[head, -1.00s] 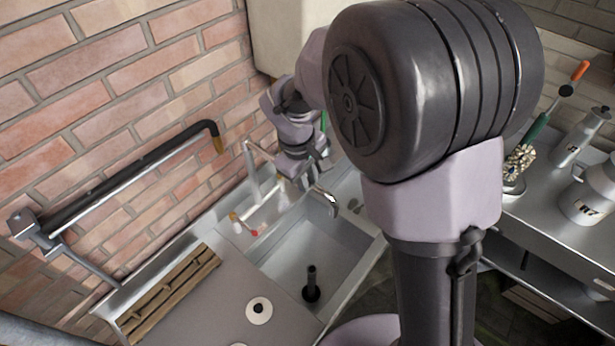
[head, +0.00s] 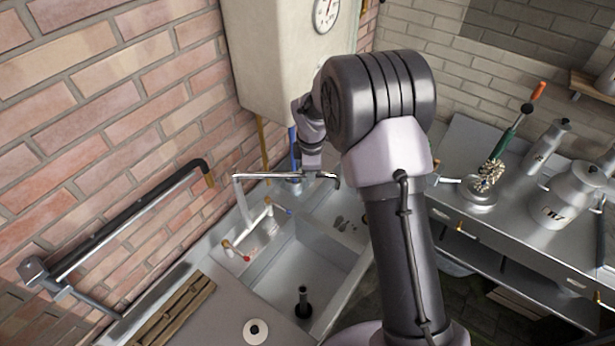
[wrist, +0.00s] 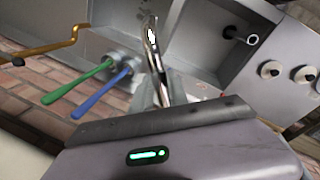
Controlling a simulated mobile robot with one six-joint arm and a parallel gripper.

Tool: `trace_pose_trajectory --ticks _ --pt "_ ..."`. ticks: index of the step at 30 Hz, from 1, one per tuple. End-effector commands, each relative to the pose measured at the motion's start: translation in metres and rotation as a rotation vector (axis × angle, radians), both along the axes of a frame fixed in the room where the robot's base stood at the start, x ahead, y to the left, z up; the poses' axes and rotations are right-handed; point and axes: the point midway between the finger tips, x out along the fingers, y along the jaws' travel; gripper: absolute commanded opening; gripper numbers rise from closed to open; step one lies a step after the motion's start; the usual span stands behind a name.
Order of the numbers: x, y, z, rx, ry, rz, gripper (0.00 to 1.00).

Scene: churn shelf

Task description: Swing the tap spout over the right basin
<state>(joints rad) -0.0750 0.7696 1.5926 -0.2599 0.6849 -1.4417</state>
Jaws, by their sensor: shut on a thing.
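The metal tap spout (head: 270,176) runs rightward from the top of its upright pipe by the brick wall. Its down-turned tip (head: 337,181) shows in line with the back of the right basin (head: 350,207); its exact place above the basin is hard to judge. The left basin (head: 285,266) lies nearer, with a black standpipe in it. My gripper (head: 318,174) is shut on the spout near its tip. In the wrist view, the shiny spout (wrist: 152,42) passes between the fingers of my gripper (wrist: 163,88). The fingertips are partly hidden.
A black-and-steel wall pipe (head: 130,215) runs along the bricks at left. A cream boiler (head: 275,55) hangs behind the sink. Green and blue handles (wrist: 85,85) show in the wrist view. A metal bench (head: 480,205) with cans and a brush stands at right.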

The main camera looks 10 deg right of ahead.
Motion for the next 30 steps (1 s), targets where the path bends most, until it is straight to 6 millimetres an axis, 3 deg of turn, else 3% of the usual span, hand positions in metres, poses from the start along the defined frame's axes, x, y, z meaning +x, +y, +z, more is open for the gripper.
trace_pose_trajectory --ticks 6,12,29,30 --pt "0.027 -0.004 0.002 0.000 -0.002 0.115 0.00" --pt "0.040 -0.003 0.001 0.000 -0.002 0.178 0.00" --pt "0.045 -0.003 0.000 0.000 0.000 0.207 0.00" --pt "0.045 -0.003 0.000 0.000 0.000 0.207 0.26"
